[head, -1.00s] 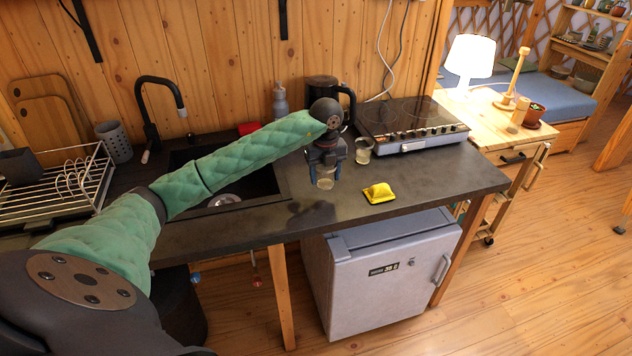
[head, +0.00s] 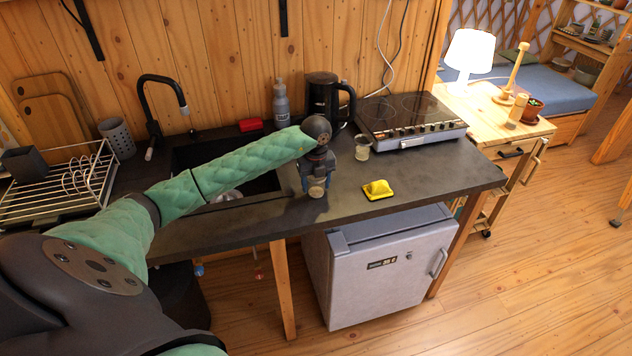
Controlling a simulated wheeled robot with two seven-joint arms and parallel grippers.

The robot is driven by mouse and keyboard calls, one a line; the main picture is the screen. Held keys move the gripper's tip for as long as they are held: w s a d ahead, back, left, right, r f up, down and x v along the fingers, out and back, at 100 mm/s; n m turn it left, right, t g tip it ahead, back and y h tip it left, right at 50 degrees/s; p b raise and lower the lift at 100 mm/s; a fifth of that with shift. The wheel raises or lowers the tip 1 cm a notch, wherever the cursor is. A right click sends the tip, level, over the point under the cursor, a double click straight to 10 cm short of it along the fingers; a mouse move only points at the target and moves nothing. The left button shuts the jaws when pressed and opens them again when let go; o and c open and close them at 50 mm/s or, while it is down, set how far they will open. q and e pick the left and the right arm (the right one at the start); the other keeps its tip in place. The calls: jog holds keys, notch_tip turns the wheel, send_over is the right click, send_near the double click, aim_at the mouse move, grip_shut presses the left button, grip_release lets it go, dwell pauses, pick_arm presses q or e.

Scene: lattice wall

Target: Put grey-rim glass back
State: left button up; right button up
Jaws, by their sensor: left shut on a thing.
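My left gripper (head: 317,181) points down over the dark counter, in front of the kettle, and is shut on a small clear glass (head: 316,191). The gripper hides most of this glass, and its rim colour is too small to tell. Whether its base touches the counter I cannot tell. A second small glass (head: 362,148) stands upright on the counter to the right of the gripper, beside the hob's left front corner. Its rim colour is also unclear. My right gripper is not in view.
A yellow sponge-like thing (head: 378,189) lies near the counter's front edge. A black kettle (head: 322,98), a grey bottle (head: 281,104) and a hob (head: 412,118) stand behind. The sink and a dish rack (head: 62,182) are at left. The counter right of the sponge is clear.

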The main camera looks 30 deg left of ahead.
pick_arm(q)
jog(key=shift+f, duration=0.15)
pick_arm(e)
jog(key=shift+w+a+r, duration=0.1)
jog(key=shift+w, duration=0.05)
pick_arm(q)
jog(key=o, duration=1.1)
jog(key=shift+c, duration=0.2)
jog(key=shift+r, duration=0.2)
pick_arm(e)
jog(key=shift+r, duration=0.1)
